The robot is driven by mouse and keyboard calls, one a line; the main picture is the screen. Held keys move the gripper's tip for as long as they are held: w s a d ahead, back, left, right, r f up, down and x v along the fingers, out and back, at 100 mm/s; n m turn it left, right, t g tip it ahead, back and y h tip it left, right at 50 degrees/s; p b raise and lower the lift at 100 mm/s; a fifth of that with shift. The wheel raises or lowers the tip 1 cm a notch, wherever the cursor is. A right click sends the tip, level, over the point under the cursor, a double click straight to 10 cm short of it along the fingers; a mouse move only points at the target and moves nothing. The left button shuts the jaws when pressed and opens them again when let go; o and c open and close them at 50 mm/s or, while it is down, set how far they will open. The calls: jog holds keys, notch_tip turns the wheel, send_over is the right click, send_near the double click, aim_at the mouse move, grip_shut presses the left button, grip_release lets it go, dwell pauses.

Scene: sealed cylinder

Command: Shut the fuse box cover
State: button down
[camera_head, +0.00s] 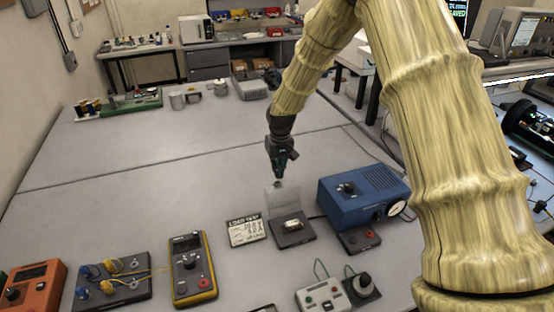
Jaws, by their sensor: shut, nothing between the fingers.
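The fuse box (292,240) is a small dark base on the grey table, with a pale fuse-like part on top. Its clear cover (281,200) stands roughly upright at the far side of the base, so the box is open. My gripper (278,182) points down at the cover's top edge, with its fingers shut and nothing held. I cannot tell whether the fingertips touch the cover or are just behind it.
A blue instrument box (362,195) with a dial stands close on the right. A load test card (246,230) lies to the left, beside a yellow multimeter (192,268). A small switch box (322,296) is in front. The table behind is largely clear.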

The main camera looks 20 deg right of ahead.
jog(key=s, duration=0.1)
jog(key=s+r+p, duration=0.1)
jog(key=s, duration=0.1)
dwell(0.4)
jog(key=shift+s, duration=0.1)
